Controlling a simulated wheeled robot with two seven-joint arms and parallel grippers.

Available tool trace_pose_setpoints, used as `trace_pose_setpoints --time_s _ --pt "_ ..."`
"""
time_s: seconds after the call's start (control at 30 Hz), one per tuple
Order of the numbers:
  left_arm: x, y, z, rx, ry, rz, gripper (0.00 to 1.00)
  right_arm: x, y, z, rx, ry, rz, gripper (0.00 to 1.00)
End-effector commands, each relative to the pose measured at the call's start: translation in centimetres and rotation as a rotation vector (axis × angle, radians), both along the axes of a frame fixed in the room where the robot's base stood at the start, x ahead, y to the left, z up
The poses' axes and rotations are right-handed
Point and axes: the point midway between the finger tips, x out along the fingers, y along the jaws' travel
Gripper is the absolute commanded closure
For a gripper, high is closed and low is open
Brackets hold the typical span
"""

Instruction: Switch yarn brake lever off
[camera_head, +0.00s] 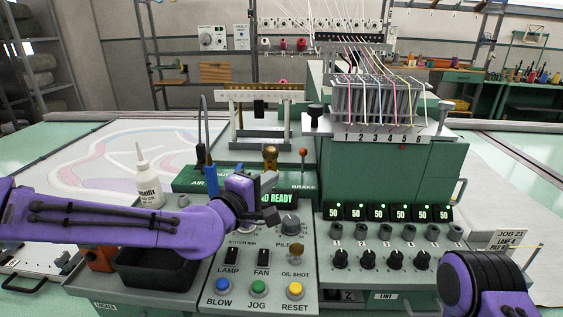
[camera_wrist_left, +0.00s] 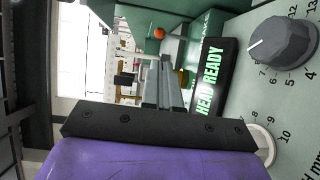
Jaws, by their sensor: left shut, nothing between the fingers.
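The brake lever (camera_head: 303,153) is a thin upright stalk with an orange-red ball on top, standing behind the control panel by the BRAKE label. Its ball also shows in the left wrist view (camera_wrist_left: 158,33), beyond the fingers. My left gripper (camera_head: 270,183) is over the panel, in front of and left of the lever, apart from it. Its fingers (camera_wrist_left: 160,85) are shut and empty. The gripper partly hides the HEAD READY display (camera_head: 277,198). My right arm (camera_head: 488,285) shows at the lower right, but its gripper is out of frame.
A brass knob (camera_head: 270,155) and blue-handled tools (camera_head: 210,178) stand left of the lever. A white bottle (camera_head: 148,182) and black bin (camera_head: 155,268) are near my left arm. The numbered yarn rack (camera_head: 385,105) rises to the right. Dials and buttons cover the panel.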

Motion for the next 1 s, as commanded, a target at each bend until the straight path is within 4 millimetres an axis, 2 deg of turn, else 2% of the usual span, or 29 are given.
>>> trace_pose_setpoints --time_s 0.17,0.63,0.8,1.0 --pt "1.8 -0.7 0.1 -0.012 0.007 0.009 1.00 0.0 0.0 0.9 0.000 0.001 0.000 1.00" --pt "10.5 -5.3 -0.2 -0.010 0.004 0.005 1.00 0.0 0.0 4.4 0.000 0.000 0.000 1.00" --pt "12.1 -6.1 -0.4 -0.009 0.004 0.004 1.00 0.0 0.0 4.9 0.000 0.000 0.000 1.00" --pt "12.4 -6.3 -0.6 -0.011 0.003 0.004 1.00 0.0 0.0 4.9 0.000 0.000 0.000 1.00"
